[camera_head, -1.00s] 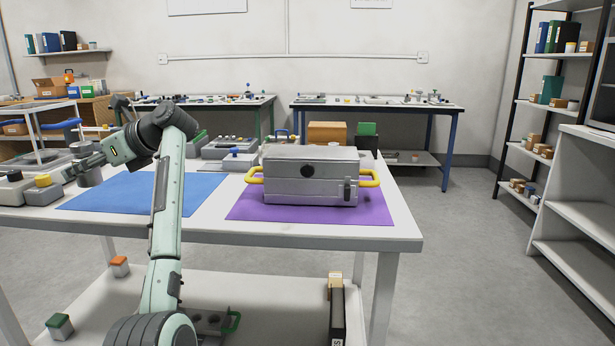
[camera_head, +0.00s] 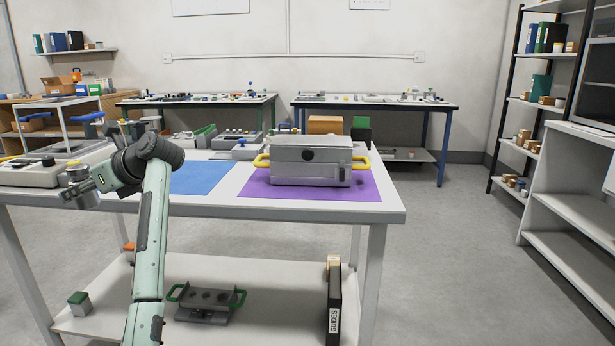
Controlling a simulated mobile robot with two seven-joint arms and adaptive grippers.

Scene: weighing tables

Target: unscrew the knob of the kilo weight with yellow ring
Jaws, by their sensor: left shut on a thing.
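My left gripper (camera_head: 88,188) is at the left, near the front edge of the white table (camera_head: 310,212). It is shut on a small grey metal cylinder (camera_head: 78,173) with a yellowish band, which looks like the kilo weight with yellow ring. The cylinder stands up between the fingers and seems held clear of the table top. Its knob is too small to make out. My right gripper is not in view.
A grey metal case (camera_head: 310,165) with yellow handles stands on a purple mat (camera_head: 260,188). A blue mat (camera_head: 200,178) lies bare left of it. A grey device (camera_head: 35,175) is at the far left. A green-handled carrier (camera_head: 205,302) sits on the lower shelf.

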